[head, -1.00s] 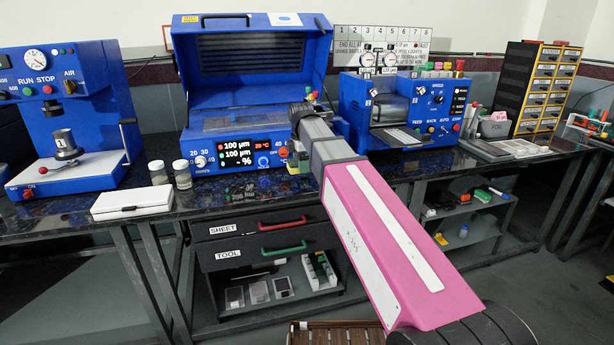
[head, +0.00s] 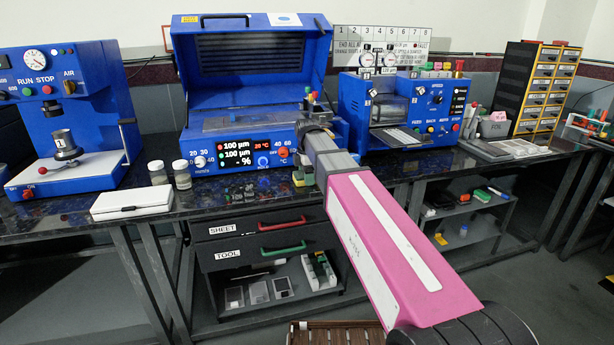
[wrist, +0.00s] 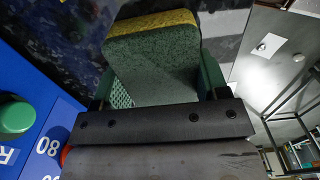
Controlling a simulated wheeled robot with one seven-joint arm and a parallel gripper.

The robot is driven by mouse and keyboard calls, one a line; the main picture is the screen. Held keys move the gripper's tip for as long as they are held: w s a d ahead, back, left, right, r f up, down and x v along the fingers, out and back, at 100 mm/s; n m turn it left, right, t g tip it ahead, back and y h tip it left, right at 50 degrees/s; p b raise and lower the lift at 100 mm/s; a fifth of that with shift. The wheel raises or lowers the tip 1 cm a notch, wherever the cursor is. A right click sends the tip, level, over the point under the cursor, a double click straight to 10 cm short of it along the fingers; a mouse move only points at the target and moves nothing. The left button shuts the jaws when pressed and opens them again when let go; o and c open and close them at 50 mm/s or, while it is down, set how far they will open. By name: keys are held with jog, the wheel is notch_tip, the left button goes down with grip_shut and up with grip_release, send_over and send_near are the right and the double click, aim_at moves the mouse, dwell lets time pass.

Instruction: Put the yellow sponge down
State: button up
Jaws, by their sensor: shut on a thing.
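The yellow sponge (wrist: 152,50) is between my gripper's green fingers in the wrist view, its green scouring face toward the camera and its yellow layer along the far edge. My gripper (wrist: 158,88) is shut on it. In the head view my forearm hides most of the gripper; a small green and yellow patch shows beside the arm's end, in front of the middle blue machine. The dark speckled worktop (wrist: 225,25) lies beyond the sponge. I cannot tell whether the sponge touches it.
The middle blue machine (head: 250,105) stands behind the arm, and another blue machine (head: 405,108) is to its right. Two small jars (head: 182,175) and a white flat case (head: 132,202) are on the worktop to the left. The worktop's front edge is close to the gripper.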

jog(key=o, duration=1)
notch_tip(320, 180, up, 12)
jog(key=shift+r, duration=0.1)
